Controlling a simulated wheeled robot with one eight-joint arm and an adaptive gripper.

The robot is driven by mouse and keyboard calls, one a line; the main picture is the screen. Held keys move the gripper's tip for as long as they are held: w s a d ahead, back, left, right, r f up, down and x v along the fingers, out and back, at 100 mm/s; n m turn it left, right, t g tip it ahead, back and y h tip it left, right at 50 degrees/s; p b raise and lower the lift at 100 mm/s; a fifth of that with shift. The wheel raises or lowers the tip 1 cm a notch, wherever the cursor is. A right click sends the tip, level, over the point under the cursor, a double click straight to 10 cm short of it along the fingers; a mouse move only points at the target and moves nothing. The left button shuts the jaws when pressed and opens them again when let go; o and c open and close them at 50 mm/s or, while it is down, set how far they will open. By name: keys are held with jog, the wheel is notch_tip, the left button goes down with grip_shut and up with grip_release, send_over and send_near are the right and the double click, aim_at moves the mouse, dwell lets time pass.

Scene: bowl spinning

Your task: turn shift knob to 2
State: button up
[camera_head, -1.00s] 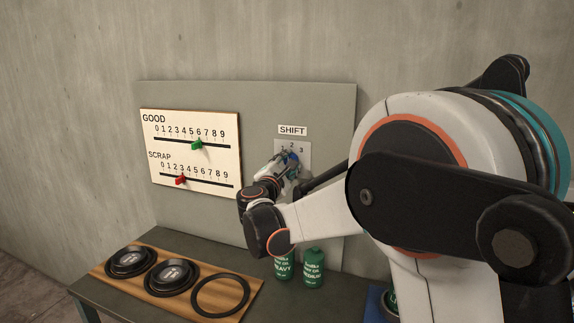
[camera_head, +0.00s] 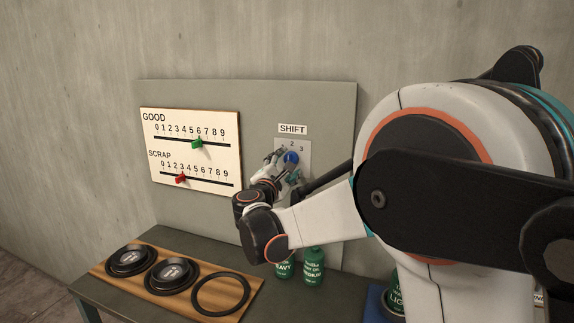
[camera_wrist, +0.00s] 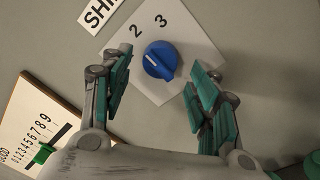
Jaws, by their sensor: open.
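The blue shift knob (camera_head: 291,157) sits on a pale dial plate (camera_head: 304,150) under the SHIFT label (camera_head: 292,129). In the wrist view the knob (camera_wrist: 162,62) shows a white mark on its left side, aimed left of the printed 2 (camera_wrist: 137,30). The 3 (camera_wrist: 160,21) shows above the knob; the 1 is hidden there, seemingly behind the left finger. My gripper (camera_wrist: 163,78) is open and empty, with one finger on each side of the knob and visible gaps to both. In the head view my gripper (camera_head: 280,170) is just below and left of the knob.
The GOOD and SCRAP counter board (camera_head: 190,153) is left of the dial, with green (camera_head: 197,143) and red (camera_head: 181,177) sliders. Green bottles (camera_head: 314,266) stand below my arm.

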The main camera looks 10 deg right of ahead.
jog(key=v, duration=1)
jog(key=shift+d, duration=0.1)
